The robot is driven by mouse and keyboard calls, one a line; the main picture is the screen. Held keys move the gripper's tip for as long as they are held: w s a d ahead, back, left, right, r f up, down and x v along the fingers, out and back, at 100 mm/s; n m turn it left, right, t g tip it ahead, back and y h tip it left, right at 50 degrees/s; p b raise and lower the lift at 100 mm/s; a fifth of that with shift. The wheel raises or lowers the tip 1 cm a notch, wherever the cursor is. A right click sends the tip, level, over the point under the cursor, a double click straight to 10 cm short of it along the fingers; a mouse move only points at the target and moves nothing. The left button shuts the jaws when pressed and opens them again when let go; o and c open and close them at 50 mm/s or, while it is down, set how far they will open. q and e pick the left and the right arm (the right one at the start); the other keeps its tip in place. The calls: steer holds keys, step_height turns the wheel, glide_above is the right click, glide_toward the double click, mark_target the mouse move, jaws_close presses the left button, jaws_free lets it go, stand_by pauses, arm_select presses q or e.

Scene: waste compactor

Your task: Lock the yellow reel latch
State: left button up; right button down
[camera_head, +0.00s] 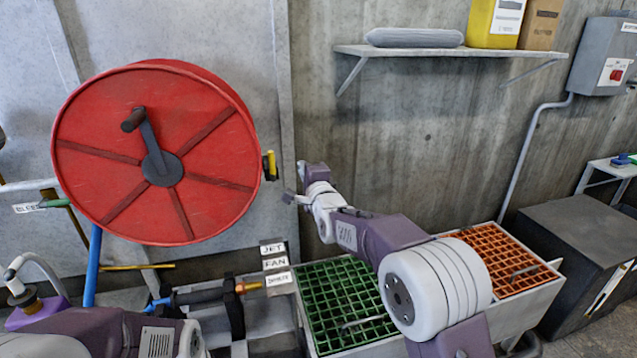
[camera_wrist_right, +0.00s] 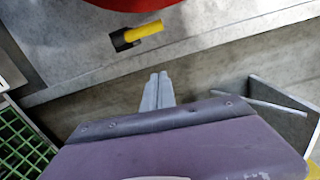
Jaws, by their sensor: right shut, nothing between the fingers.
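The yellow reel latch (camera_head: 271,165) is a small yellow handle on a dark mount at the right edge of the red reel (camera_head: 200,135). In the right wrist view the latch (camera_wrist_right: 145,31) lies across its black mount, pointing right, below the red reel rim (camera_wrist_right: 125,4). My right gripper (camera_head: 288,197) is just right of and slightly below the latch in the head view, apart from it. In the wrist view its fingers (camera_wrist_right: 158,76) are together and empty, with a gap to the latch. My left gripper is out of view; only part of my left arm shows at lower left.
The reel carries a dark crank (camera_head: 149,142). Below are JET and FAN labels (camera_head: 273,257), a nozzle (camera_head: 240,288), and a bin with green (camera_head: 335,290) and orange (camera_head: 490,255) grids. A shelf (camera_head: 440,50) is on the wall above right.

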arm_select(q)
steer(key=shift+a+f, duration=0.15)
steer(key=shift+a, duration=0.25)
arm_select(e)
steer(key=s, duration=0.6)
steer(key=shift+s+d, duration=0.2)
steer(key=shift+d, duration=0.05)
steer(key=shift+d, duration=0.1)
